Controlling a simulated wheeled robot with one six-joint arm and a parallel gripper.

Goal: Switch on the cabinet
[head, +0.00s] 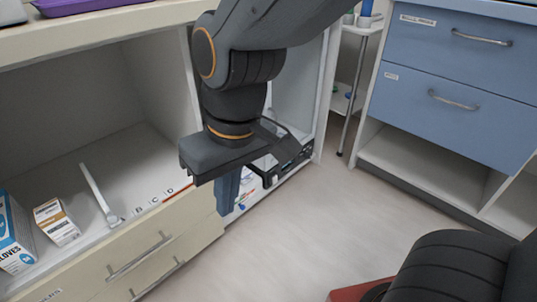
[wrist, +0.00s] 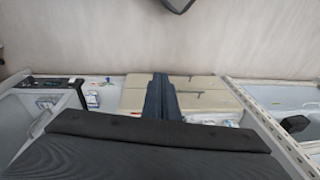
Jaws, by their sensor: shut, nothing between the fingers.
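A white cabinet with a dark front panel strip (head: 292,160) stands low behind my gripper in the head view, partly hidden by my arm. In the wrist view its dark panel (wrist: 52,82) shows at the left, with small marks too small to read. I cannot make out a switch or whether it is on. My gripper (head: 228,207) points down in front of the cream drawer unit, left of the panel and apart from it. In the wrist view my gripper's fingers (wrist: 160,80) are together and empty.
Cream drawers (head: 140,262) with bar handles stand at the left, below an open shelf with a glove box (head: 14,235) and a small carton (head: 56,222). Blue drawers (head: 460,65) stand at the right. The floor between is clear.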

